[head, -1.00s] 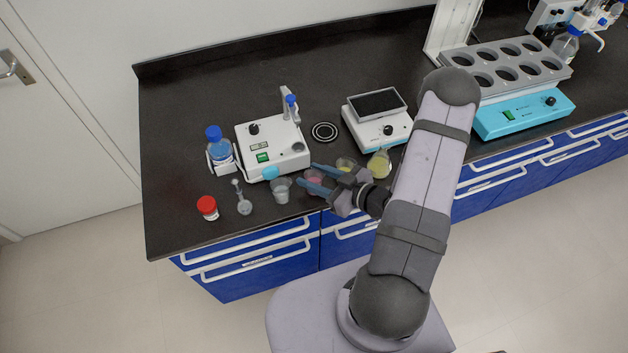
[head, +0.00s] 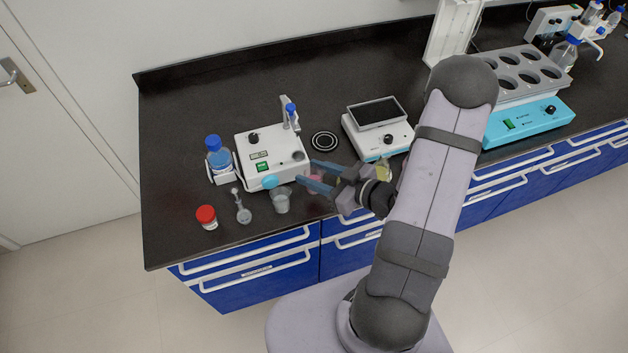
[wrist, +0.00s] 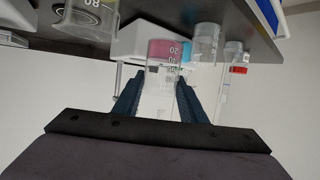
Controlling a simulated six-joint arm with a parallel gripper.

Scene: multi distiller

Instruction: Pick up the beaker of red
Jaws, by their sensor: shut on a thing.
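The beaker of red (head: 315,183) shows pinkish-red liquid in clear glass, close to the bench's front edge. My gripper (head: 306,173) is shut on it, one finger on each side, and the fingers partly hide it in the head view. In the wrist view the beaker of red (wrist: 165,52) stands between my dark blue fingers (wrist: 156,98), with its printed marks showing upside down. It looks raised a little from the bench, but its base is not clearly seen.
A clear beaker (head: 281,202) stands just left of my gripper. A yellow flask (head: 384,168) is to the right, partly hidden. A white stirrer device (head: 277,146), a balance (head: 378,132) and a red-capped jar (head: 207,218) stand around.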

